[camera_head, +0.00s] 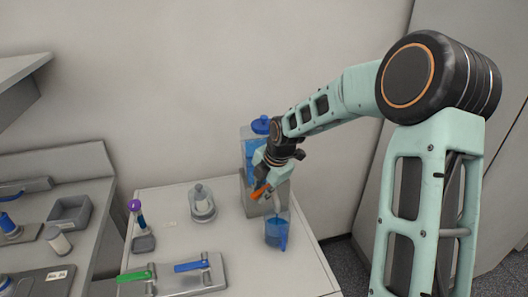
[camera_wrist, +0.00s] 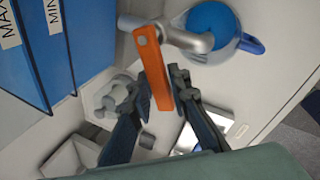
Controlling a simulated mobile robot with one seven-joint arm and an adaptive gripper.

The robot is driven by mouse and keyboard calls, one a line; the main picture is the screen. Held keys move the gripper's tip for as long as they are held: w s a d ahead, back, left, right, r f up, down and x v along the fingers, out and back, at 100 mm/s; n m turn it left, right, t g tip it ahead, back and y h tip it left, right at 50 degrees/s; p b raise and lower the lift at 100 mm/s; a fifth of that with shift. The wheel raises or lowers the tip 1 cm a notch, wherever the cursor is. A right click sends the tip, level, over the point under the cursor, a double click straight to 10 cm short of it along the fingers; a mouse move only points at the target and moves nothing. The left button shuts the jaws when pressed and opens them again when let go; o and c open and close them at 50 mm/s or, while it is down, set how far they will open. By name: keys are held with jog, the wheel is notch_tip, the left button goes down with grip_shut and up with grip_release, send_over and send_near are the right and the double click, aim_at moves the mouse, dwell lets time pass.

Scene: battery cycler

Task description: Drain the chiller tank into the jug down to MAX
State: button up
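The chiller tank (camera_head: 246,147) stands at the back of the white bench, with blue liquid inside and a blue cap. Its MAX (camera_wrist: 10,22) and MIN (camera_wrist: 52,18) labels show in the wrist view, but the liquid level there is out of frame. An orange tap lever (camera_wrist: 152,65) sits on a silver tap (camera_wrist: 175,35), roughly crosswise to its pipe. The jug (camera_head: 277,232) stands below the tap and holds blue liquid; a stream cannot be made out. My gripper (camera_wrist: 162,90) straddles the lever, its fingers parted with a slim gap at the right finger.
A clear lidded vessel (camera_head: 202,203) and a purple-topped stand (camera_head: 140,225) are left of the tank. The jug is near the bench's right edge.

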jog(key=shift+w+a+f+m+b, duration=0.2)
jog(key=shift+m+b, duration=0.1)
jog(key=shift+b, duration=0.3)
jog(key=m+b, duration=0.1)
jog(key=w+m+h+b, duration=0.1)
jog(key=m+b, duration=0.2)
jog(key=m, duration=0.1)
jog(key=shift+w+a+r+t+h+b, duration=0.2)
jog(key=shift+w+a+t+h+b, duration=0.15)
jog(key=shift+w+t+h, duration=0.05)
jog(key=shift+w, duration=0.2)
jog(key=shift+o, duration=1.1)
